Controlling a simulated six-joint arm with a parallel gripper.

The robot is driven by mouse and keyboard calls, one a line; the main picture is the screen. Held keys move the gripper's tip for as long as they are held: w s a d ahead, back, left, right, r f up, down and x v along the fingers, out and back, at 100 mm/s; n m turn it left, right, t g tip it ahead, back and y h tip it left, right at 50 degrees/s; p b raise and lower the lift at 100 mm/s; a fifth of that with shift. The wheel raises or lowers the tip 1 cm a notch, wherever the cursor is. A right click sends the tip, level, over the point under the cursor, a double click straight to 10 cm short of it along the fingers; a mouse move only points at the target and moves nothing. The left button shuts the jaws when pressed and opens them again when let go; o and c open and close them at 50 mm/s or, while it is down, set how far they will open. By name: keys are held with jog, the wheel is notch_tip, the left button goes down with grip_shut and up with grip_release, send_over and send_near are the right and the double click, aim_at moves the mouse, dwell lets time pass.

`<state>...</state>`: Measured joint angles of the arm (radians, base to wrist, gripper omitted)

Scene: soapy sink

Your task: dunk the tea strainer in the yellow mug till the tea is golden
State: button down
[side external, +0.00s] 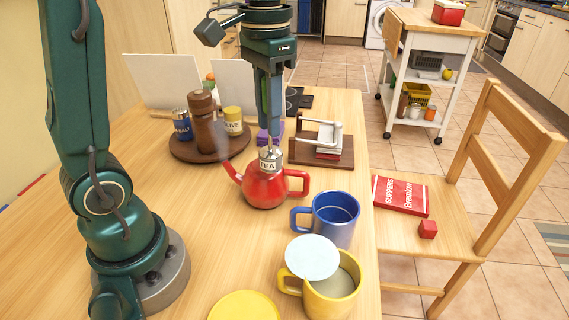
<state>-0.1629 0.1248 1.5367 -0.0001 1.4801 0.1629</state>
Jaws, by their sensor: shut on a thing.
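My gripper (270,135) points down above the red teapot (265,189) and is shut on the thin top of a small metal tea strainer (270,160) marked TEA. The strainer is upright at the teapot's top; I cannot tell whether it touches the teapot or hangs just behind or above it. The yellow mug (335,306) stands at the front of the table, with pale greyish liquid inside. A pale round disc (312,257) overlaps the mug's back left rim and hides part of its opening.
A blue mug (335,218) stands between teapot and yellow mug. A yellow plate (244,306) lies front left. A chair (455,226) is at right.

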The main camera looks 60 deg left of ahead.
jog(key=shift+f, duration=0.8)
jog(key=shift+r, duration=0.8)
jog(key=shift+f, duration=0.1)
jog(key=shift+f, duration=0.75)
jog(key=shift+r, duration=0.85)
